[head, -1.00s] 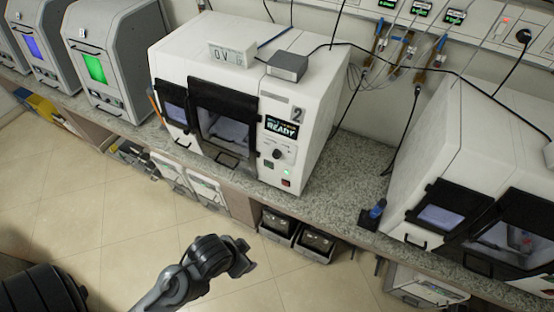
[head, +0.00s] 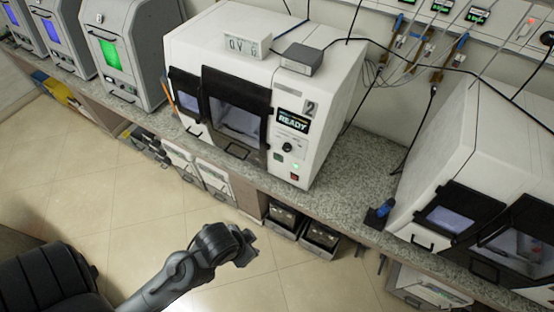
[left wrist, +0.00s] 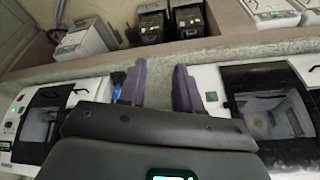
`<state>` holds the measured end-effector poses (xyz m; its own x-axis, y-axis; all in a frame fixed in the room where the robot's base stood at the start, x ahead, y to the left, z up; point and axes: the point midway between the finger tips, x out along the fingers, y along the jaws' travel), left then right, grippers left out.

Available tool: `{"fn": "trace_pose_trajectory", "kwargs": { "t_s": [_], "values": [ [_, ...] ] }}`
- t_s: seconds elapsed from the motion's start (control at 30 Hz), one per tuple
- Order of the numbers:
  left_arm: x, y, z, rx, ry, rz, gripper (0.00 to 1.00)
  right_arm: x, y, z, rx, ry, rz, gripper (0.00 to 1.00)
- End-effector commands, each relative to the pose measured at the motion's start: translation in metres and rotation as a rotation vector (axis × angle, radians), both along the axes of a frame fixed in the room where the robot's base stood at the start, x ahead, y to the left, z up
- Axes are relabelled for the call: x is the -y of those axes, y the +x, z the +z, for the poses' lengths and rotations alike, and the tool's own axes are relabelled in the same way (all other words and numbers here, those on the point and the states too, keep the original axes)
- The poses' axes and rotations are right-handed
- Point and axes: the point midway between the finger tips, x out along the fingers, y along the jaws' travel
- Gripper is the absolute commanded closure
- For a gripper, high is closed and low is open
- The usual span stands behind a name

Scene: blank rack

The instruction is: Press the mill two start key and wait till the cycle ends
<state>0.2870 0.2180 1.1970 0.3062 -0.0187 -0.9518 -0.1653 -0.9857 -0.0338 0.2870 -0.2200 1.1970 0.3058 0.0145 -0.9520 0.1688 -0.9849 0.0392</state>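Mill two (head: 345,100) is the white machine marked 2 on the counter in the head view, its dark-framed door (head: 237,120) closed. Its display (head: 293,120) reads READY. Below the dial, a small green-lit key (head: 295,166) sits above a red switch (head: 294,178). My left gripper (head: 248,246) is in front of and below the counter edge, apart from the panel. In the left wrist view its two purple fingers (left wrist: 161,66) are apart with nothing between them. That view also shows a machine with a dark window (left wrist: 265,115) and a small green square (left wrist: 211,97). My right gripper is not in view.
Another white machine (head: 455,140) stands right, with a blue-topped object (head: 381,211) on the counter beside it. Black bins (head: 319,238) sit under the counter. A box (head: 247,45) and cables lie over mill two. Tiled floor before the counter is clear.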

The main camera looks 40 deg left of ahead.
Motion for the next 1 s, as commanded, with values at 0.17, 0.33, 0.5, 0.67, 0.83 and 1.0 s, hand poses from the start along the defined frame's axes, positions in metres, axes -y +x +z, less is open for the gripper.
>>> {"fn": "trace_pose_trajectory", "kwargs": {
  "t_s": [0.17, 0.33, 0.5, 0.67, 0.83, 1.0],
  "values": [
    [0.0000, 0.0000, 0.0000, 0.000, 0.000, 0.000, 0.95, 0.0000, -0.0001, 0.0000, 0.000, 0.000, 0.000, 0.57],
    [0.0000, 0.0000, 0.0000, 0.000, 0.000, 0.000, 1.00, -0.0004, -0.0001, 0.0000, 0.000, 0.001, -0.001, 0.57],
    [0.0000, 0.0000, 0.0000, 0.000, 0.000, 0.000, 1.00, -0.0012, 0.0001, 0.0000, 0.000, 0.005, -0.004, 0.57],
    [0.0000, 0.0000, 0.0000, 0.000, 0.000, 0.000, 1.00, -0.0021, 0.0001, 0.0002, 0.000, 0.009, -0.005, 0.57],
    [0.0000, 0.0000, 0.0000, 0.000, 0.000, 0.000, 1.00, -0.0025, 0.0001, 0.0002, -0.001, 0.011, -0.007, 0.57],
    [0.0000, 0.0001, 0.0000, 0.000, 0.000, 0.000, 1.00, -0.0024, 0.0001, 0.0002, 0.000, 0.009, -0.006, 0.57]
  ]
}}
